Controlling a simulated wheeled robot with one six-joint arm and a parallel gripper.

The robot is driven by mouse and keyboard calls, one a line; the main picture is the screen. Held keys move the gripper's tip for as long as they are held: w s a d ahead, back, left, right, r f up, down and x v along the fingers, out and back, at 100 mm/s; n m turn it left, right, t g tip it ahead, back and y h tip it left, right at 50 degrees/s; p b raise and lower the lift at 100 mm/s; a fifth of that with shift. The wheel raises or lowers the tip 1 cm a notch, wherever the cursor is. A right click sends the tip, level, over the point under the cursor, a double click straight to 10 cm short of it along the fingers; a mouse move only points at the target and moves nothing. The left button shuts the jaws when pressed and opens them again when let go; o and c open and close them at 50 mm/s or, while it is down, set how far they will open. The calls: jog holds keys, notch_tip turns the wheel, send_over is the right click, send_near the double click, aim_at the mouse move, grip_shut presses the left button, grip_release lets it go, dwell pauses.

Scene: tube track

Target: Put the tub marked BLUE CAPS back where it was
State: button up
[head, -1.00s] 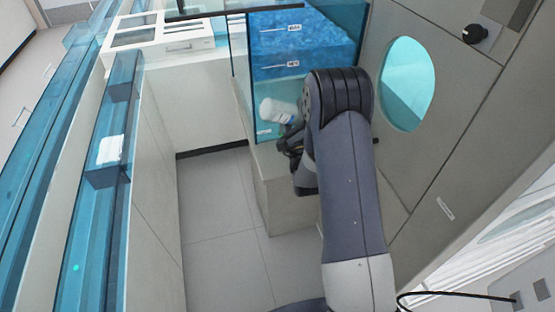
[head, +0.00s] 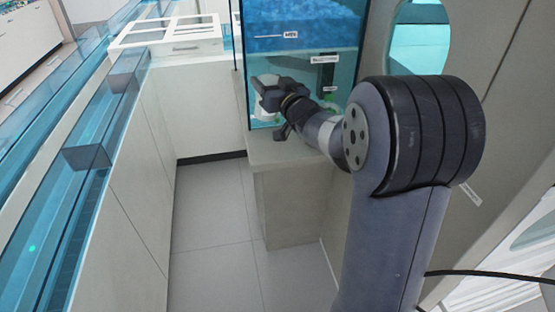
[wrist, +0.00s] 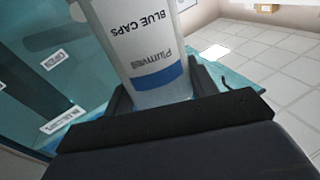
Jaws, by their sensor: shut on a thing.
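The white tub marked BLUE CAPS (wrist: 145,40) has a blue band and fills the upper middle of the wrist view, its lettering upside down there. My gripper (head: 271,97) is shut on it, with a jaw on each side. In the head view the tub (head: 267,81) is small and partly hidden by the gripper, at the lower left of the blue glass cabinet (head: 300,14). A BLUE CAPS label (wrist: 62,119) is at the left of the wrist view. Whether the tub touches a surface cannot be told.
Another label (wrist: 55,60) is farther up in the wrist view. A small green thing (head: 328,101) shows in the cabinet, right of my gripper. A pale ledge (head: 290,150) runs below. A blue track (head: 60,200) lines the left, and the floor (head: 210,220) between is clear.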

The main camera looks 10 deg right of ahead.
jog(key=shift+s+d+n+h+b, duration=0.4)
jog(key=shift+s+d+h+b, duration=0.1)
jog(key=shift+d+h+b, duration=0.3)
notch_tip(320, 180, down, 10)
jog(key=b, duration=0.3)
jog(key=shift+r, duration=0.2)
jog(key=shift+d, duration=0.1)
jog(key=shift+f+b, duration=0.15)
jog(key=shift+b, duration=0.15)
jog(key=o, duration=1.1)
jog(key=v, duration=1.2)
jog(key=shift+r+p, duration=0.35)
